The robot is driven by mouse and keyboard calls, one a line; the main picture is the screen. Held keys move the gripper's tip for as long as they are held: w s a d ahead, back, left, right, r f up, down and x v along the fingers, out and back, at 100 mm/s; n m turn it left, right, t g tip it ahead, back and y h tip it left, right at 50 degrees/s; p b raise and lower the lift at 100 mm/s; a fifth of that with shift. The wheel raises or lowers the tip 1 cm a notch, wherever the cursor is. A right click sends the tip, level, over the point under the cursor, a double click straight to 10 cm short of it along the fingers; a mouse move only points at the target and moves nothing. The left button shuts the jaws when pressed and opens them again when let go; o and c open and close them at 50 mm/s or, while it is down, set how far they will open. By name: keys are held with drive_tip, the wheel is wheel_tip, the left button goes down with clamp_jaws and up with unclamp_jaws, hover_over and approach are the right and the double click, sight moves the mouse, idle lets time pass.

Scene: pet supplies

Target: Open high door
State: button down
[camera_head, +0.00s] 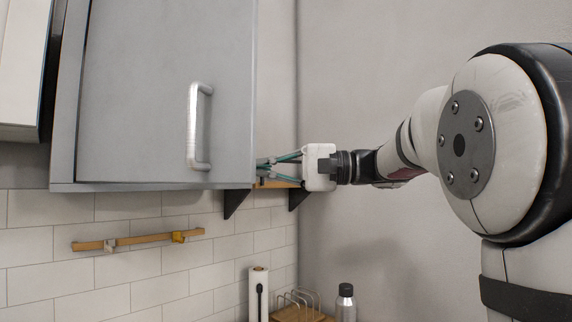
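A grey high cabinet door (140,95) fills the upper left of the head view. A silver upright bar handle (194,127) is on its right half. I see no clear gap at the door's edges and cannot tell if it is slightly ajar. My gripper (262,172) is to the right of the handle, at the door's lower right edge, pointing left. Its teal fingers slant toward each other, and their tips are small and partly hidden near the edge. I see nothing held, and it is not on the handle.
A shelf with black brackets (236,203) is under and behind my gripper. A wooden rail (137,241) hangs on the tiled wall below the cabinet. A paper roll (258,294), a wire rack (299,303) and a bottle (345,303) stand below. The space left of the handle is clear.

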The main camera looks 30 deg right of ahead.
sight(192, 163)
drive_tip(key=shift+s+a+p, duration=0.2)
drive_tip(key=shift+s+a, duration=0.2)
drive_tip(key=shift+a, duration=0.25)
drive_tip(key=shift+s+a+p, duration=0.15)
drive_tip(key=shift+s+a, duration=0.25)
drive_tip(key=shift+a, duration=0.3)
drive_tip(key=shift+s+a+p, duration=0.2)
drive_tip(key=shift+s+a, duration=0.2)
drive_tip(key=shift+a, duration=0.25)
drive_tip(key=shift+s, duration=0.1)
drive_tip(key=shift+s+a, duration=0.35)
drive_tip(key=shift+s, duration=0.1)
drive_tip(key=s+a+m+t+h, duration=0.1)
drive_tip(key=s+a, duration=0.1)
drive_tip(key=s+a+m+t+h, duration=0.1)
drive_tip(key=s+a, duration=0.1)
drive_tip(key=s+a+m+t, duration=0.1)
drive_tip(key=s, duration=0.1)
drive_tip(key=shift+s+a+t+h, duration=0.1)
drive_tip(key=shift+a+t+h, duration=0.3)
drive_tip(key=s+a+m+t+h, duration=0.1)
drive_tip(key=s+a+h, duration=0.1)
drive_tip(key=s+a, duration=0.2)
drive_tip(key=shift+s+a+m+t+b, duration=0.3)
drive_tip(key=shift+a+b, duration=0.05)
drive_tip(key=shift+a, duration=1.45)
